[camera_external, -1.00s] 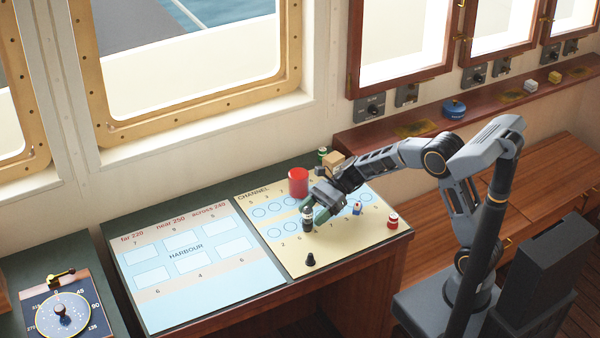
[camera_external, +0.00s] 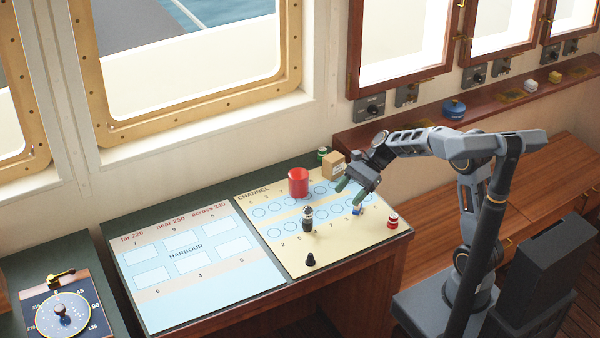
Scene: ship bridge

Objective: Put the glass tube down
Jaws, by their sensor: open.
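The glass tube (camera_external: 308,220) stands upright on the cream channel chart (camera_external: 330,247). Nothing hides the tube.
A red cylinder (camera_external: 298,182) stands behind the tube, and a black cone-shaped piece (camera_external: 310,260) in front. A blue-and-white piece (camera_external: 357,210) and a red-and-white one (camera_external: 393,221) stand to the right. A cardboard box (camera_external: 334,164) is behind. The harbour chart (camera_external: 195,302) is clear.

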